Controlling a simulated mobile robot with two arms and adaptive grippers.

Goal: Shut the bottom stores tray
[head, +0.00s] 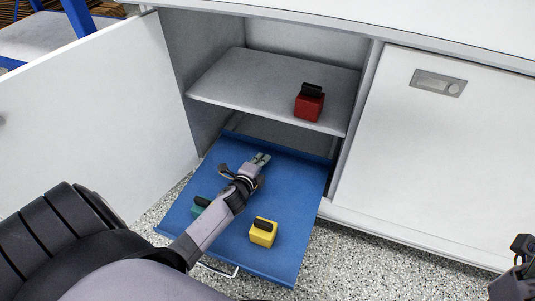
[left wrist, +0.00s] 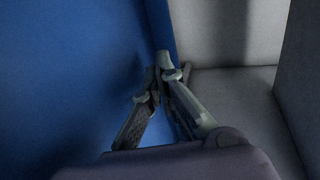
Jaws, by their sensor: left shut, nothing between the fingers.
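The blue bottom tray (head: 285,240) is pulled out of the open cabinet, with its metal handle (head: 217,268) at the near edge. A yellow block with a black grip (head: 263,233) and a teal block (head: 200,205), partly hidden by my arm, are on it. My left gripper (head: 263,158) is shut and empty, over the tray's rear part. In the left wrist view the shut fingertips (left wrist: 165,65) are close to the blue tray's edge (left wrist: 158,25); I cannot tell whether they touch. Part of my right arm's end (head: 518,272) shows at the lower right; its fingers are not clear.
A grey shelf (head: 235,80) above the tray holds a red block with a black grip (head: 309,103). The white cabinet door (head: 100,110) stands open at the left. A closed door (head: 430,160) is at the right. Speckled floor (head: 350,265) is clear in front.

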